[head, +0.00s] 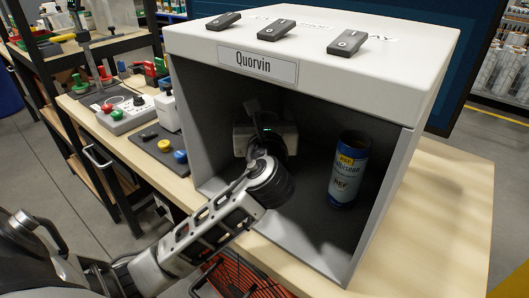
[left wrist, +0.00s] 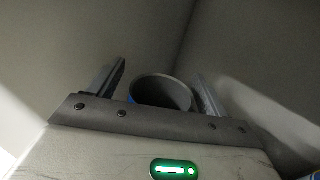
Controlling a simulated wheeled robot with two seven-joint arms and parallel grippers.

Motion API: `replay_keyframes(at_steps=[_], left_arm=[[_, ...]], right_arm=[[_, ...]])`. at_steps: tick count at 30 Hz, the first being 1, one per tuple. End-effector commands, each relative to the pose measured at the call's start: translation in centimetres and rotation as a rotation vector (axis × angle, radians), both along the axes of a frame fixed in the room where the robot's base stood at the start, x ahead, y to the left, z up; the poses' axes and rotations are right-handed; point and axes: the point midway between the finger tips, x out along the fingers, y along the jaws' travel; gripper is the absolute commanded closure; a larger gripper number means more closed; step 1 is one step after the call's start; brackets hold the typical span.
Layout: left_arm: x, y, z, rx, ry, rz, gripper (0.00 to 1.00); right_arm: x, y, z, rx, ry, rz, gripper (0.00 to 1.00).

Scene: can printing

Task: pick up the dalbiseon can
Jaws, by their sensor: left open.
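A blue can with a yellow band, a pale label and "REF" on it (head: 349,168) stands upright inside the open-fronted box marked "Quorvin" (head: 408,165), on its right side. The label's name is partly legible and ends in "lbiseon". My left arm reaches into the box, and its gripper (head: 265,138) is left of that can and apart from it, its fingers hidden there. In the left wrist view the left gripper (left wrist: 160,72) is open. A second round can-like thing with a dark hollow top and a sliver of blue (left wrist: 162,92) shows between its fingers. My right gripper is out of view.
The box's side walls and roof enclose the left gripper. Three dark switch-like blocks lie on its roof, one in the middle (head: 276,30). A control box with coloured buttons (head: 122,114) stands left on the wooden table (head: 455,185). The table right of the box is clear.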

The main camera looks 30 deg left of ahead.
Motion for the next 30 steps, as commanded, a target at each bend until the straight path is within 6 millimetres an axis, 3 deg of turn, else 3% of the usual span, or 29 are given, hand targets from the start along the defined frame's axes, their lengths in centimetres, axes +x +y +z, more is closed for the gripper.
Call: replay_keyframes(at_steps=[2, 8, 19, 27, 30], left_arm=[[0.0, 0.0, 0.0, 0.0, 0.0, 0.0, 0.25], [0.0, 0.0, 0.0, 0.0, 0.0, 0.0, 0.79], [0.0, -0.1, 0.5, 0.0, -0.001, -0.001, 0.8], [0.0, -0.1, 3.8, -0.001, -0.007, -0.001, 0.8], [-1.5, -1.3, 3.4, -0.002, 0.001, -0.005, 0.8]], right_arm=[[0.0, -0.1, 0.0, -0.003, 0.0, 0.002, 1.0], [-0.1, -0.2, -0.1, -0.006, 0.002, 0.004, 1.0], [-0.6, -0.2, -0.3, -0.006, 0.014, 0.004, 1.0], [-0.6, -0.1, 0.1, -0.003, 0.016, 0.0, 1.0], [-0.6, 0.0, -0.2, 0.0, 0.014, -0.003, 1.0]])
